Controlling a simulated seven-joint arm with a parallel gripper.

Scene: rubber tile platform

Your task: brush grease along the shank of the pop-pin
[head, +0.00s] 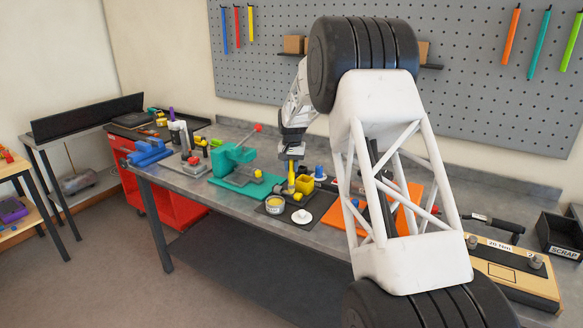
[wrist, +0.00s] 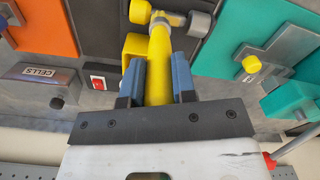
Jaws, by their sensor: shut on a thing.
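My gripper (head: 291,154) points down over the bench. In the wrist view its two blue-grey fingers (wrist: 158,82) are shut on a yellow handle (wrist: 159,75), which looks like the brush. The handle also shows upright below the fingers in the head view (head: 291,178). Its far end meets grey and yellow parts near the top of the wrist view; I cannot tell bristles there. An open tin of pale grease (head: 274,204) stands on a black mat beside a round white dish (head: 302,216). A yellow-knobbed part, possibly the pop-pin (head: 258,173), sits at the teal fixture (head: 229,160).
A yellow block (head: 304,184) stands close to the handle, right of it in the head view. An orange board (head: 411,207) lies to the right, partly behind my arm. The wrist view shows a box marked CELLS (wrist: 40,82) and a red switch (wrist: 98,83).

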